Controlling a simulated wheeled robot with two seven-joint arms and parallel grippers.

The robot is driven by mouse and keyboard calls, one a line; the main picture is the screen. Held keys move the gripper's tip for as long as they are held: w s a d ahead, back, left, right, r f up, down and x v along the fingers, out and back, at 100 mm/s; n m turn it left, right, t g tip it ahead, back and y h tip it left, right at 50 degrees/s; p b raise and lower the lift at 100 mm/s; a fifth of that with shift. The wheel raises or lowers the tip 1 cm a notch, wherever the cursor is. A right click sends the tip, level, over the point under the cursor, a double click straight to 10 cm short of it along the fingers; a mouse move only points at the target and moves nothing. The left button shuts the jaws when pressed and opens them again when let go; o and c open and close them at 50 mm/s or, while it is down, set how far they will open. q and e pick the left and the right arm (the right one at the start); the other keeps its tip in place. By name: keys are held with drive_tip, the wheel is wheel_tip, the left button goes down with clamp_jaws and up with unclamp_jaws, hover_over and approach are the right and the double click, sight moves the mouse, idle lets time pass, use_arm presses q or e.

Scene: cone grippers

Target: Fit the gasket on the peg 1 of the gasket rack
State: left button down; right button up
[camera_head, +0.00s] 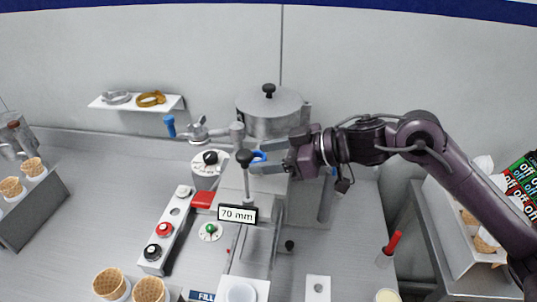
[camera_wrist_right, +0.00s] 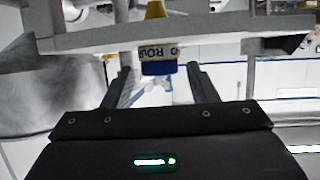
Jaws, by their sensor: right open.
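My right gripper (camera_head: 262,158) is open in front of the steel machine in the middle of the head view. A small blue piece (camera_head: 259,156) shows at its fingertips; I cannot tell whether it is the gasket. In the right wrist view the two dark fingers (camera_wrist_right: 160,88) stand apart, with a blue part (camera_wrist_right: 158,67) bearing a white label beyond and between them. A grey ring (camera_head: 117,97) and an amber ring (camera_head: 150,98) lie on a white wall shelf (camera_head: 178,103). I cannot make out a numbered peg or be sure which thing is the gasket rack. My left gripper is out of view.
A lidded steel pot (camera_head: 268,110) tops the machine behind my gripper. A black-knobbed lever (camera_head: 244,158) and a "70 mm" sign (camera_head: 238,214) stand close to its left. A button panel (camera_head: 165,238) and cones (camera_head: 110,283) are at front left. A red-handled tool (camera_head: 391,246) stands at right.

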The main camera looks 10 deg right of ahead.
drive_tip(key=shift+r, duration=0.35)
drive_tip(key=shift+s+d+r, duration=0.1)
drive_tip(key=shift+d+r, duration=0.1)
drive_tip(key=shift+d, duration=0.05)
drive_tip(key=b+v, duration=0.5)
drive_tip(key=v, duration=0.6)
drive_tip(key=shift+s+r, duration=0.2)
drive_tip(key=shift+d+r, duration=0.1)
drive_tip(key=shift+d, duration=0.05)
